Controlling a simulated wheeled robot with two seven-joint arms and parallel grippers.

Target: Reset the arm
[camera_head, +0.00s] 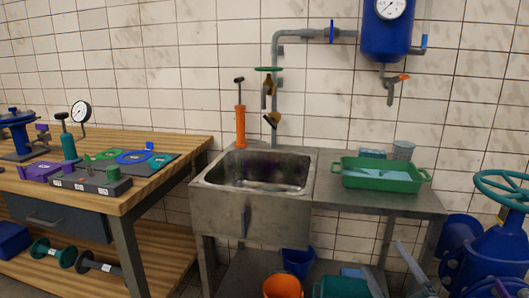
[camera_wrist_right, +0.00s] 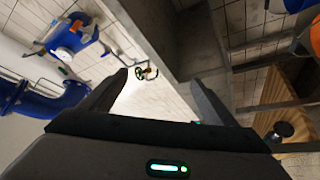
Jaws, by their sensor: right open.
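My right gripper (camera_head: 386,260) shows at the bottom edge of the head view, right of centre, in front of the lower part of the sink bench. Its two grey fingers are apart, with nothing between them. In the right wrist view the gripper (camera_wrist_right: 158,88) is also open and empty, its fingers spread in the air. My left gripper is not in the head view.
A steel sink (camera_head: 262,172) with a bench stands ahead, bearing a green tray (camera_head: 382,184). A wooden workbench (camera_head: 178,142) with tools is at the left. Blue piping with a teal handwheel (camera_head: 503,186) is close at the right. Orange (camera_head: 283,286) and blue (camera_head: 298,262) buckets sit below.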

